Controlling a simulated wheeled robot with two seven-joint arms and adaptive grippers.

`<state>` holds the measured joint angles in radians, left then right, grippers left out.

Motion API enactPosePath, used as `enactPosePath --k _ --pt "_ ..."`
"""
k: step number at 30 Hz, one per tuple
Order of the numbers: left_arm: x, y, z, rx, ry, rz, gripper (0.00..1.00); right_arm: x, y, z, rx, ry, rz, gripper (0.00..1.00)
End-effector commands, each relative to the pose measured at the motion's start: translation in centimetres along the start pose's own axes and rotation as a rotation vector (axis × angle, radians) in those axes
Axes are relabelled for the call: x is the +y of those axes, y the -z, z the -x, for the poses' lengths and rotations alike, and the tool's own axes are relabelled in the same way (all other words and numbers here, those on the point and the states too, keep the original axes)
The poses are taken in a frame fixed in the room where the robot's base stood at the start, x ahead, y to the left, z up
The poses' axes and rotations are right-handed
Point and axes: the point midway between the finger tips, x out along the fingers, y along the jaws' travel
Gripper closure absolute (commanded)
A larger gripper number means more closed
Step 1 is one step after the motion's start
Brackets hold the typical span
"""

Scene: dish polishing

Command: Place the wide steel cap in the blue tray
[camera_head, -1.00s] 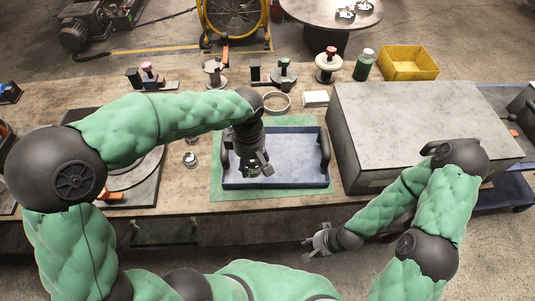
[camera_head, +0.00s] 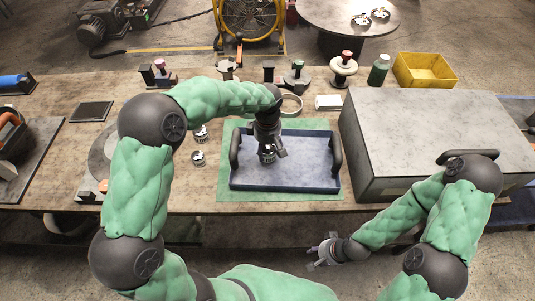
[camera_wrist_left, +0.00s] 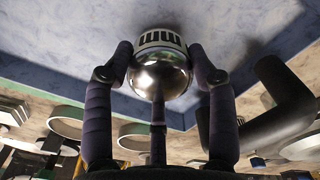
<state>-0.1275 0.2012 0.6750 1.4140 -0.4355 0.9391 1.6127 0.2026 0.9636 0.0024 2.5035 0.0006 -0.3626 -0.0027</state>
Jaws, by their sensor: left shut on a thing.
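The wide steel cap (camera_wrist_left: 160,72), a shiny dome with a pale slotted band, is between the fingers of my left gripper (camera_wrist_left: 158,70) in the left wrist view. My left gripper also shows in the head view (camera_head: 270,155), pointing down over the blue tray (camera_head: 285,184). The gripper is shut on the cap, which is mostly hidden in the head view. I cannot tell whether the cap touches the tray floor. The tray lies on a green mat, with a dark handle at each end. My right gripper (camera_head: 318,252) looks open and empty in front of the table.
A large grey box (camera_head: 430,125) stands right of the tray. Two small steel pieces (camera_head: 198,158) stand left of the mat. A metal ring (camera_head: 291,105) lies behind the tray. A green bottle (camera_head: 379,69) and a yellow bin (camera_head: 425,70) are at the back. Most of the tray floor is clear.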

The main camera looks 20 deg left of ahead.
Motion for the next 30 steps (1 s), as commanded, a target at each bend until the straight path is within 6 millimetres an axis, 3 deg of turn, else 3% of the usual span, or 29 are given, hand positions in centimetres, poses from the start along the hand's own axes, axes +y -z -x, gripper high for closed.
enactPosePath --k 4,17,18,19,20,30 --pt "-0.2 -0.1 -2.3 -0.002 0.004 0.000 0.86 0.2 0.0 -0.5 0.000 0.000 0.000 0.60" --pt "-0.2 -0.1 -2.9 -0.001 0.003 0.000 0.86 0.3 0.0 -0.8 0.000 0.000 0.000 0.60" --pt "-0.2 -0.1 -2.8 -0.001 0.004 -0.001 0.32 0.3 0.0 -0.7 0.000 0.000 0.000 0.60" --pt "-0.2 -0.1 -2.8 -0.001 0.004 -0.001 0.23 0.2 0.0 -0.7 0.000 0.000 0.000 0.60" --pt "-0.2 -0.1 -2.8 -0.001 0.004 -0.001 0.19 0.2 0.0 -0.7 0.000 0.000 0.000 0.60" --pt "-0.2 -0.1 -2.7 -0.001 0.004 -0.001 0.19 0.2 0.0 -0.7 0.000 0.000 0.000 0.60"
